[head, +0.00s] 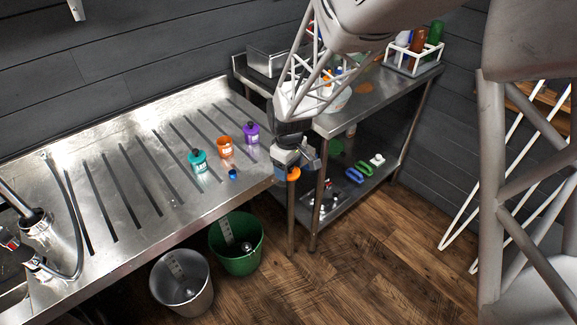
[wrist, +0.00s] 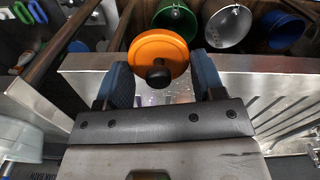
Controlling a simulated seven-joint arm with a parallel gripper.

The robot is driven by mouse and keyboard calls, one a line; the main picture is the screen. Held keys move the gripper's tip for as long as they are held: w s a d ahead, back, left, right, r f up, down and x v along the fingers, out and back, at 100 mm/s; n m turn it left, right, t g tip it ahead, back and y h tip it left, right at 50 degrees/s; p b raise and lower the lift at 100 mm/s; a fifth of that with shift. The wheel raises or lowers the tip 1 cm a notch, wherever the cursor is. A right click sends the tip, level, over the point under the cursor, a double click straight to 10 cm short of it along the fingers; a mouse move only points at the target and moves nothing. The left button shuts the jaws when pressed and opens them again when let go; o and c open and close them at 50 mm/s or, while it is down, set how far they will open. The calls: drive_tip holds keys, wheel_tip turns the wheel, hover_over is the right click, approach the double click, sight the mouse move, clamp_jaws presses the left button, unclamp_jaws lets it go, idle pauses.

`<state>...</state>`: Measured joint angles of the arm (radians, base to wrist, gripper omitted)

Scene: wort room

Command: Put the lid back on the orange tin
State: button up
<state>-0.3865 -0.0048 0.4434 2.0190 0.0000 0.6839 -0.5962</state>
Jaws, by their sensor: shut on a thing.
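The orange tin (head: 225,148) stands upright on the ribbed steel drainboard, between a teal tin (head: 198,162) and a purple tin (head: 251,134). No lid shows on its top. My gripper (head: 293,164) is off the right end of the drainboard, to the right of the orange tin. It is shut on the orange lid (head: 293,175), a disc with a black knob. In the wrist view the orange lid (wrist: 160,45) sits between the two blue finger pads of my gripper (wrist: 163,75). The exact contact is hard to see.
A small blue object (head: 233,175) lies in front of the orange tin. A green bucket (head: 237,246) and a steel bucket (head: 182,285) stand on the floor below. A steel shelf table (head: 375,92) with bottles in a white rack (head: 413,58) stands behind my arm.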

drive_tip(key=w+a+r, duration=0.3)
drive_tip(key=w+a, duration=0.3)
drive_tip(key=a, duration=0.5)
drive_tip(key=w+a+r, duration=0.4)
drive_tip(key=w+a, duration=0.2)
drive_tip(key=a, duration=0.6)
drive_tip(key=shift+w+r, duration=0.15)
drive_tip(key=shift+w, duration=0.25)
drive_tip(key=shift+d+f, duration=0.1)
drive_tip(key=shift+f, duration=0.1)
drive_tip(key=shift+f, duration=3)
drive_tip(key=shift+f, duration=0.2)
drive_tip(key=o, duration=1.1)
